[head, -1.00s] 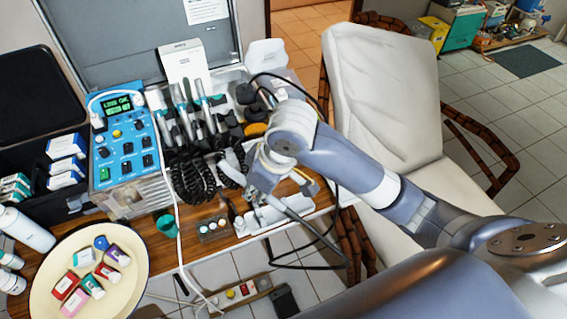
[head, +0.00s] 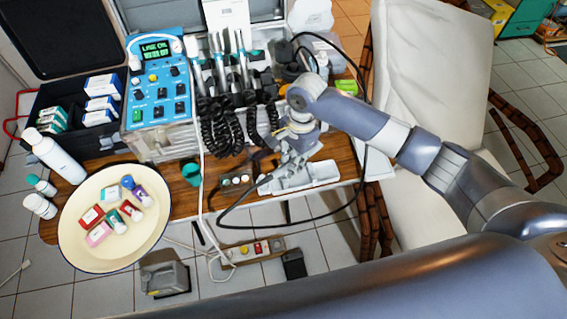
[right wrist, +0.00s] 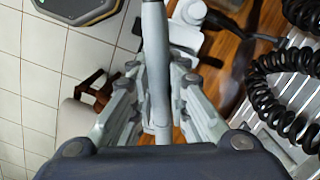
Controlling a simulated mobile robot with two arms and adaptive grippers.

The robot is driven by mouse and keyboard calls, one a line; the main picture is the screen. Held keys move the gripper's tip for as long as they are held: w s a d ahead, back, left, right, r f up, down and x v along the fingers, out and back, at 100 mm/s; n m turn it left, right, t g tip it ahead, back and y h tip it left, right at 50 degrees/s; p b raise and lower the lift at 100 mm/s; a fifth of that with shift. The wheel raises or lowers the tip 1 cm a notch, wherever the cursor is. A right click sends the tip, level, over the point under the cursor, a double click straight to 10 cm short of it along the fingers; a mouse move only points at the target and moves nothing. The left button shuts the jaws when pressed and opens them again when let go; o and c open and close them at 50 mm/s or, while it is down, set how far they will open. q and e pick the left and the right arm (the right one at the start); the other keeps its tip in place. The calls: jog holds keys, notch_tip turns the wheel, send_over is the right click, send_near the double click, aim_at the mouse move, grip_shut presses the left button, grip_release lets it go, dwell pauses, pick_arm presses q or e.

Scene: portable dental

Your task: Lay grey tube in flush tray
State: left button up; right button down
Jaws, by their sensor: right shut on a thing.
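My right gripper (head: 294,150) is shut on the grey tube and holds it over the white flush tray (head: 324,172) at the front edge of the wooden table. In the right wrist view the slim grey tube (right wrist: 156,55) runs upright between the fingers (right wrist: 156,95). In the head view its end with the dark cable points to the lower left. The gripper hides part of the tray, and I cannot tell whether the tube touches it. My left gripper is not in view.
A blue control unit (head: 157,98) and handpieces with coiled black cords (head: 222,125) stand behind and left. A round cream plate (head: 80,245) holds several small boxes. A black cable loops below the table edge. A white chair (head: 435,60) stands to the right.

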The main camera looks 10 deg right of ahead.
jog(key=d+m, duration=0.1)
jog(key=w+d+f+m, duration=0.1)
jog(key=m, duration=0.1)
jog(key=shift+f+y, duration=0.2)
jog(key=shift+y, duration=0.2)
jog(key=shift+w+d+f+m+t, duration=0.15)
jog(key=shift+w+m, duration=0.05)
jog(key=shift+m, duration=0.35)
jog(key=shift+w+d+f+m+t, duration=0.1)
jog(key=shift+w+d+m+t, duration=0.1)
jog(key=shift+m, duration=0.35)
notch_tip(320, 180, down, 4)
jog(key=b, duration=0.5)
jog(key=shift+r+b, duration=0.25)
jog(key=shift+b, duration=0.05)
jog(key=shift+r, duration=0.15)
jog(key=shift+p, duration=0.35)
jog(key=shift+a+f, duration=0.1)
jog(key=shift+f, duration=0.1)
jog(key=shift+f+p, duration=0.1)
jog(key=shift+p, duration=0.25)
jog(key=shift+f, duration=0.1)
jog(key=shift+f+p, duration=0.1)
jog(key=shift+p, duration=0.55)
